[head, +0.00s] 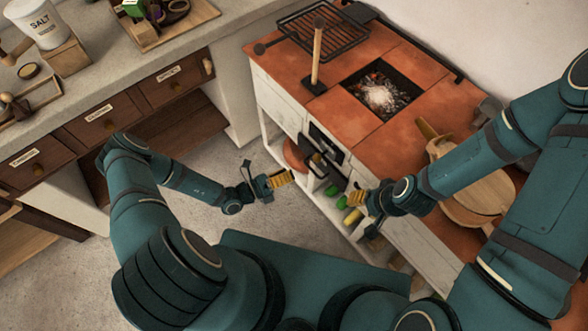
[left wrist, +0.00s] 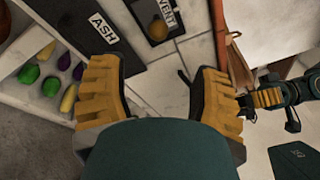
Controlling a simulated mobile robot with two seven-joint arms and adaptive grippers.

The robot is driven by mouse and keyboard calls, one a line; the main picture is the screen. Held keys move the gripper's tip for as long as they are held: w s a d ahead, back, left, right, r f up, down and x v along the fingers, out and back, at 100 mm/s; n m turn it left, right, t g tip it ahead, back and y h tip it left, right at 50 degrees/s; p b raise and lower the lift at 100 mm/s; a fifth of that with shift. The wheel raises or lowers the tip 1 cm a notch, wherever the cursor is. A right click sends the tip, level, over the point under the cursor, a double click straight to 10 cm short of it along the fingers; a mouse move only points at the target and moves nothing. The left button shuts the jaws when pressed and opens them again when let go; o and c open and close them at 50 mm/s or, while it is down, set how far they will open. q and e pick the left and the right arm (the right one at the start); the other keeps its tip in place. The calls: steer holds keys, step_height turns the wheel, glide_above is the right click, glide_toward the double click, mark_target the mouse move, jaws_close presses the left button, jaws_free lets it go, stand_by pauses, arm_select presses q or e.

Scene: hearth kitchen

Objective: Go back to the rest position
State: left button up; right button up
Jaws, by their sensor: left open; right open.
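My left gripper (head: 280,180) is open and empty in the middle of the head view, over the floor in front of the stove cabinet. Its two yellow-padded fingers stand apart in the left wrist view (left wrist: 158,95), with nothing between them but the cabinet front behind. My right gripper (head: 356,203) is open, a little right of and nearer than the left one, close to the cabinet's front and its shelf of vegetables. I see nothing held in it, though its fingertips are small in the head view. Both arms are bent forward.
The white stove cabinet with its orange tiled top (head: 300,52) holds a glowing fire pit (head: 380,92). A drawer counter (head: 110,70) stands at the left. Grey floor (head: 205,170) lies free between.

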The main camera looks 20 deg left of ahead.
stand_by(0.6)
arm_select(q)
steer(key=s+d+r+m+g+y, duration=0.1)
steer(key=s+d+r+m+g, duration=0.15)
steer(key=s+m+g, duration=0.55)
steer(key=s+d+r+m+g+y, duration=0.1)
steer(key=s+d+m+g, duration=0.4)
steer(key=m, duration=0.6)
steer(key=w+a+r+m+t+y, duration=0.2)
steer(key=r+m+y, duration=0.5)
steer(key=m, duration=1)
steer(key=shift+w+a+r+t+y, duration=0.3)
steer(key=shift+w+a+r, duration=0.45)
steer(key=shift+w, duration=0.3)
